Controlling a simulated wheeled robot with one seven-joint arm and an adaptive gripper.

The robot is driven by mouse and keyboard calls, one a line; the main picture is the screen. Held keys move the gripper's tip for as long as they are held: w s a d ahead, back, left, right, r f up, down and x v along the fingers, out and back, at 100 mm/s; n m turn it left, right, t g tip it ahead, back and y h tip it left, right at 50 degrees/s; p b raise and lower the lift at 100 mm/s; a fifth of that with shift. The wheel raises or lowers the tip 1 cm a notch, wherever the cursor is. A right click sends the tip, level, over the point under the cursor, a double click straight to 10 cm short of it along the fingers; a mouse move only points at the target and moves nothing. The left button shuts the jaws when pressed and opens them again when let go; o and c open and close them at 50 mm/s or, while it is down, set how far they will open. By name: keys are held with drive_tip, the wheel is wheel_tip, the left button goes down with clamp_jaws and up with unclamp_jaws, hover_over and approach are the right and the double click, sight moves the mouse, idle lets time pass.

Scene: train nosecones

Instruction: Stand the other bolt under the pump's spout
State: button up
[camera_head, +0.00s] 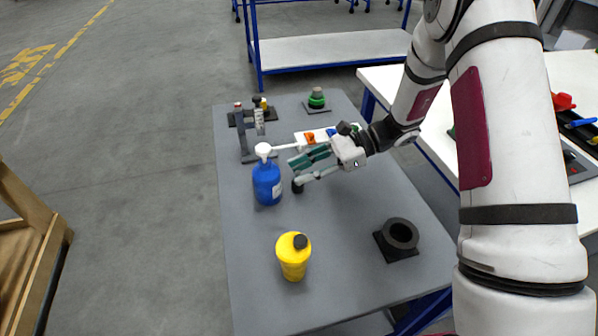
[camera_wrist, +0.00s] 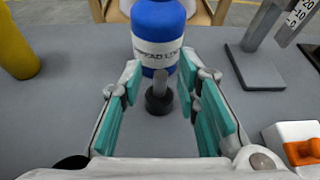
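A bolt (camera_wrist: 159,98) stands upright on its dark round head, with its grey shank up, just in front of the blue bottle in the wrist view. Its dark head (camera_head: 297,188) shows beside my fingers in the head view. The blue pump bottle (camera_head: 267,184) has a white pump top (camera_head: 263,151) with a spout reaching right; the spout is outside the wrist view. My gripper (camera_head: 297,172) is low over the table, right of the bottle. In the wrist view my gripper (camera_wrist: 164,88) is open, its teal-padded fingers on either side of the bolt, with gaps visible.
A yellow bottle (camera_head: 293,258) and a black ring holder (camera_head: 398,240) stand nearer. Behind are a scale stand (camera_head: 241,135), a white block with orange and green parts (camera_head: 310,136), and a green-based object (camera_head: 317,99). The table's middle front is clear.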

drive_tip(key=v, duration=1.1)
drive_tip(key=s+a+r+n+g+h, duration=0.15)
drive_tip(key=s+r+n+h, duration=0.6)
drive_tip(key=s+r, duration=0.75)
drive_tip(key=s+d+n+t+h, duration=0.2)
drive_tip(key=s+d+n+h, duration=0.1)
drive_tip(key=s, duration=0.5)
drive_tip(key=s+d+n+t+h, duration=0.2)
drive_tip(key=s+n, duration=0.3)
drive_tip(key=s, duration=0.3)
drive_tip(key=shift+d+t+h, duration=0.4)
drive_tip(key=shift+t+h, duration=0.05)
drive_tip(key=shift+t, duration=0.4)
wheel_tip(320, 180, up, 9)
drive_tip(key=t+p, duration=0.1)
drive_tip(key=p, duration=0.6)
drive_tip(key=shift+t, duration=0.4)
